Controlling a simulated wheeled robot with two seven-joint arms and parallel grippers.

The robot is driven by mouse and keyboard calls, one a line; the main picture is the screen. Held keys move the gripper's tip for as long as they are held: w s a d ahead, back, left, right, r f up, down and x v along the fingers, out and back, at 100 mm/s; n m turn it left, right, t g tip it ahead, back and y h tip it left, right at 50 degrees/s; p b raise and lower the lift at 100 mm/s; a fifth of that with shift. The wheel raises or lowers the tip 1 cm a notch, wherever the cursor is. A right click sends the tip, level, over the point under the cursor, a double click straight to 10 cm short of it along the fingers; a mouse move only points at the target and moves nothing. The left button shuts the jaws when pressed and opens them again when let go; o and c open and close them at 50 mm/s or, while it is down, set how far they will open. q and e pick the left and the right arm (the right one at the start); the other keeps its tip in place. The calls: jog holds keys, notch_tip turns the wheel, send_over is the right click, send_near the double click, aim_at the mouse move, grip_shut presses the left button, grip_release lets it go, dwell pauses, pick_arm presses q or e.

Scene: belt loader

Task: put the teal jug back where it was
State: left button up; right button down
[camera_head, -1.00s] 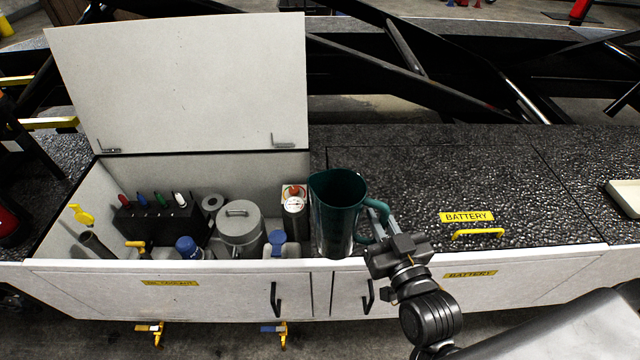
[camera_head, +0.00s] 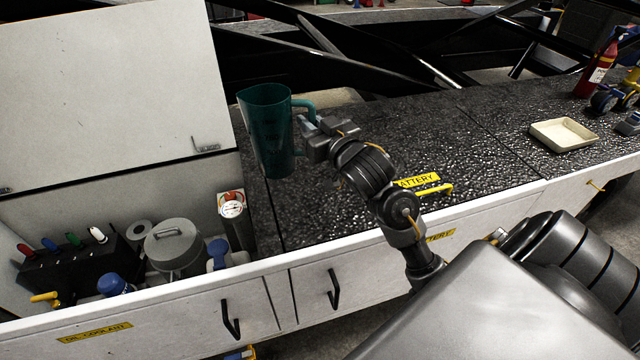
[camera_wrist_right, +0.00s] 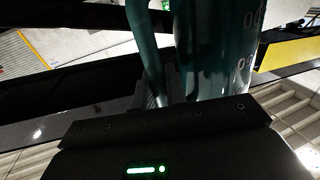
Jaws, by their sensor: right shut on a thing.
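The teal jug (camera_head: 268,135) is upright in the head view, in front of the black speckled top (camera_head: 440,140) just right of the open compartment. My right gripper (camera_head: 308,128) is shut on its handle, on the jug's right side. The jug appears to be held above the top, though its base clearance is hard to judge. In the right wrist view the jug (camera_wrist_right: 215,50) fills the upper middle, with its handle running down to the jaws, which are mostly hidden. My left gripper is not in view.
The open compartment at left holds a lidded grey can (camera_head: 173,248), a gauge canister (camera_head: 234,215), blue-capped items and a black rack (camera_head: 70,268). Its raised lid (camera_head: 110,90) stands behind. A cream tray (camera_head: 563,134) lies at right. The speckled top between is mostly clear.

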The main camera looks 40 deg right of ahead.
jog(key=w+d+f+p, duration=0.1)
jog(key=w+d+f, duration=0.15)
jog(key=d, duration=0.85)
jog(key=d+f, duration=0.4)
jog(key=f, duration=0.5)
jog(key=shift+f, duration=0.4)
jog(key=c, duration=1.5)
grip_release()
jog(key=shift+d, duration=0.1)
jog(key=shift+o, duration=0.3)
pick_arm(q)
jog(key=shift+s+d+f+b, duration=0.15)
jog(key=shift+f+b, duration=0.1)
jog(key=shift+b, duration=0.2)
pick_arm(e)
jog(key=s+a, duration=0.1)
jog(key=s, duration=1.1)
